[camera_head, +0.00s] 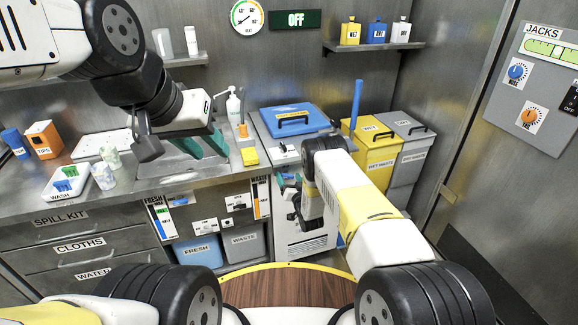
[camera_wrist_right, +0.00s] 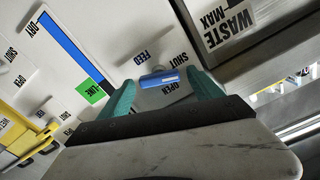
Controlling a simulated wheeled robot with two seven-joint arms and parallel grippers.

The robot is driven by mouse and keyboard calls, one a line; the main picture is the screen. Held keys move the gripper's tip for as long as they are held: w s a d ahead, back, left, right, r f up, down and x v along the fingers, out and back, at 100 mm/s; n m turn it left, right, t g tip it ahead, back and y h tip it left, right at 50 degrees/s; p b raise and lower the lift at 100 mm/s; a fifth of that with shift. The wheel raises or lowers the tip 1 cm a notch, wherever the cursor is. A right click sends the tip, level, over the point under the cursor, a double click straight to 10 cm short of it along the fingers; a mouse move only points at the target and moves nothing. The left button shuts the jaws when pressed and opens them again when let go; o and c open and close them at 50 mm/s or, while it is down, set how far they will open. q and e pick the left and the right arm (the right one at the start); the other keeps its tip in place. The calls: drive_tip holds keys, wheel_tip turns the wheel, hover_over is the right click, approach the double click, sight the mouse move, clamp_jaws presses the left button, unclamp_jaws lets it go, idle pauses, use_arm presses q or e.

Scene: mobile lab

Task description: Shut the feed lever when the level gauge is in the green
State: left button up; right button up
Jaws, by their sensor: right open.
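The feed lever's blue handle (camera_wrist_right: 160,78) is in the right wrist view, on a white panel marked FEED, SHUT and OPEN. The handle lies close to the word OPEN. My right gripper (camera_wrist_right: 165,98) is open, its teal fingers on either side of the handle with gaps. The level gauge (camera_wrist_right: 75,52) is beside it, marked DRY at one end; its blue column reaches about the green LINE mark (camera_wrist_right: 90,93). In the head view my right gripper (camera_head: 291,190) is in front of the white unit, and the lever is hidden. My left gripper (camera_head: 203,145) is open and empty over the counter.
FRESH (camera_head: 197,251) and WASTE (camera_head: 243,245) tanks stand under the counter. A blue-lidded unit (camera_head: 290,121), a yellow bin (camera_head: 372,145) and a grey bin (camera_head: 408,150) stand at the back. A soap bottle (camera_head: 233,105) is near my left gripper.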

drive_tip(key=c, duration=1.4)
drive_tip(key=n, duration=0.4)
drive_tip(key=o, duration=1.4)
drive_tip(key=v, duration=0.7)
drive_tip(key=shift+s, duration=0.4)
